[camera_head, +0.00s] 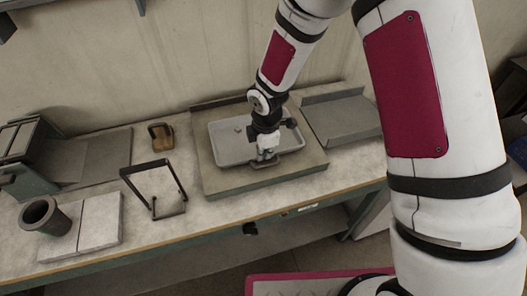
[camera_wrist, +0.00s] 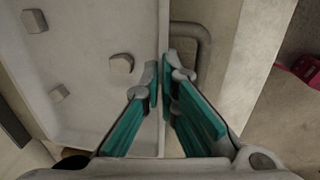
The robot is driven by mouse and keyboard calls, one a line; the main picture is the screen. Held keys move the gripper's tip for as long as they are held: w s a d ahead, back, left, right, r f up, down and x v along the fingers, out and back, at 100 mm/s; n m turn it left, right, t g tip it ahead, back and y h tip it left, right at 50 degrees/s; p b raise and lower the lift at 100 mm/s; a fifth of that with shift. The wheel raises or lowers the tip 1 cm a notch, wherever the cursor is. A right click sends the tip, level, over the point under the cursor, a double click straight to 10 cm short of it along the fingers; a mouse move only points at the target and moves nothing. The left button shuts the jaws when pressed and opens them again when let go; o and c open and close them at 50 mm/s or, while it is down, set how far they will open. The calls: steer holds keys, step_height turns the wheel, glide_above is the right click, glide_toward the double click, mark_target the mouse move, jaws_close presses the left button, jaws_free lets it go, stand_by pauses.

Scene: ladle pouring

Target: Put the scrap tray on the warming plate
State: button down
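The scrap tray (camera_head: 228,151) is a shallow grey pan with a few small lumps in it. In the head view it lies over a broad flat slab (camera_head: 220,184) with a raised back edge; I cannot tell for sure if this slab is the warming plate, or if the tray touches it. My gripper (camera_head: 266,152) points down at the tray's front side. In the wrist view the fingertips (camera_wrist: 164,75) close on both sides of the tray's wall, beside a bent bar handle (camera_wrist: 203,45). The tray floor (camera_wrist: 85,75) with its lumps (camera_wrist: 121,63) is left of the fingers.
A grey sloped metal piece (camera_head: 340,118) stands right of the slab. To the left are a black upright frame (camera_head: 153,188), a brown block (camera_head: 160,136), a dark cup (camera_head: 45,215) on pale slabs (camera_head: 100,222), and a green-sided box (camera_head: 35,165). The bench's front edge runs below.

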steer(key=shift+f, duration=0.1)
steer(key=c, duration=1.8)
jaws_free()
step_height(320, 180, up, 12)
steer(key=s+b, duration=0.1)
steer(key=s, duration=0.1)
steer(key=s+d+r+m+t+h, duration=0.1)
steer(key=s+d+r+m, duration=0.1)
steer(key=d+r+m, duration=0.4)
steer(key=s+d+r+m+t, duration=0.1)
steer(key=s+d+r+m, duration=0.2)
steer(key=d+r, duration=0.35)
steer(key=s+d+r+m+t, duration=0.2)
steer(key=s+d+r+m, duration=0.3)
steer(key=s+r+m, duration=0.4)
steer(key=shift+s+d+r+m+y, duration=0.2)
steer(key=shift+s+r+m+y, duration=0.15)
steer(key=shift+s+m, duration=1.7)
